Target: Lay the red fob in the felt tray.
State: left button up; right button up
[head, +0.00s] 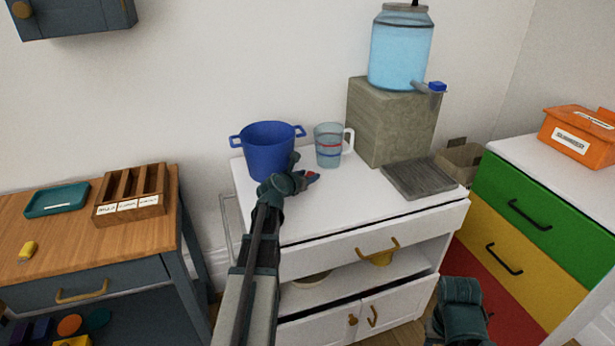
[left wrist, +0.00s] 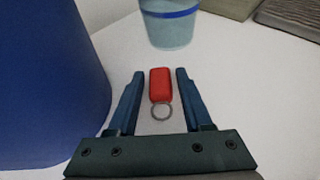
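The red fob (left wrist: 160,84) with its metal ring lies on the white cabinet top (left wrist: 125,60). In the left wrist view it sits between the two fingers of my left gripper (left wrist: 161,86), with a gap on each side. That gripper is open. In the head view the left gripper (head: 300,171) is at the cabinet top in front of the blue pot, and a bit of the red fob (head: 311,174) shows by its fingertips. The teal felt tray (head: 56,201) lies on the wooden table at the left. My right gripper (head: 460,312) is at the bottom right, its fingers not clearly shown.
A blue pot (head: 268,152) stands close beside my left gripper. A clear measuring jug (head: 328,146) and a stone block (head: 392,122) with a water dispenser (head: 400,48) stand behind. A wooden slotted box (head: 131,211) and a yellow fob (head: 29,250) are on the wooden table (head: 90,250).

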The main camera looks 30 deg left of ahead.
pick_arm(q)
jog(key=shift+o, duration=0.7)
jog(key=shift+r, duration=0.25)
jog(key=p+v, duration=0.4)
jog(key=v, duration=0.6)
jog(key=shift+s+r, duration=0.1)
jog(key=shift+s, duration=0.2)
jog(key=shift+o, duration=0.3)
jog(key=shift+s+r+p, duration=0.2)
jog(key=shift+s+p, duration=0.25)
jog(key=shift+s, duration=0.2)
